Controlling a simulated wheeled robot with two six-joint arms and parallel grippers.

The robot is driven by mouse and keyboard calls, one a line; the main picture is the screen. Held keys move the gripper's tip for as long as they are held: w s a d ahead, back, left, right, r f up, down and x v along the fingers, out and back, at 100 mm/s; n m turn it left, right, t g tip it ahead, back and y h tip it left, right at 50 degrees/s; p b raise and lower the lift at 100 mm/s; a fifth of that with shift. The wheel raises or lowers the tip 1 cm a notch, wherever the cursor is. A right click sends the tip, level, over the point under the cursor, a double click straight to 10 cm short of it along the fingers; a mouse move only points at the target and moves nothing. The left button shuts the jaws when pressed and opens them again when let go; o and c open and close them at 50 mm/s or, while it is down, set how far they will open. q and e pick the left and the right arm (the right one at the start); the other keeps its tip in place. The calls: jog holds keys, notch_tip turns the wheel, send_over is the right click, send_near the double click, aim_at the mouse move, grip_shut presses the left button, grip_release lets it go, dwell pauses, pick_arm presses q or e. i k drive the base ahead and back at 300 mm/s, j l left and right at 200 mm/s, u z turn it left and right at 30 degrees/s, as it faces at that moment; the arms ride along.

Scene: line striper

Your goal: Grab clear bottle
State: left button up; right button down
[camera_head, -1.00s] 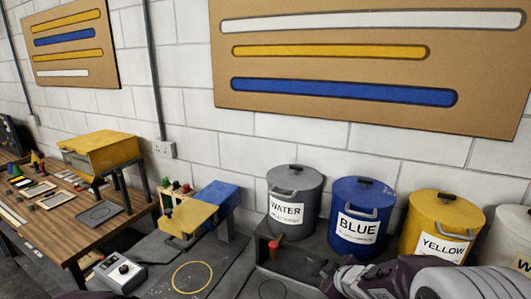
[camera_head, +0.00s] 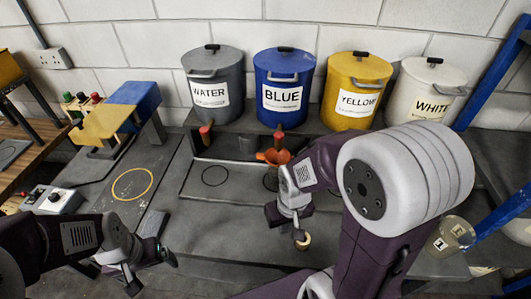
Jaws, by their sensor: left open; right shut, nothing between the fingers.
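My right gripper (camera_head: 298,235) is shut with nothing held, over the grey bench near the middle. It points down, left of the clear container and apart from it. A small tan round thing shows just below its tip.
Lidded bins marked water (camera_head: 213,75), blue (camera_head: 284,85), yellow (camera_head: 355,90) and white (camera_head: 425,92) line the wall. An orange funnel-like piece (camera_head: 273,157) is behind my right gripper. A yellow and blue machine (camera_head: 120,115) and a control box (camera_head: 52,200) are left. Blue posts (camera_head: 500,222) edge the right.

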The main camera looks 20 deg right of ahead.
aim_at(273, 180)
jog(key=i+j+z, duration=0.2)
jog(key=j, duration=0.4)
jog(key=j+z, duration=0.25)
jog(key=j, duration=0.4)
jog(key=i+j+z, duration=0.2)
jog(key=j, duration=0.45)
jog(key=k, duration=0.1)
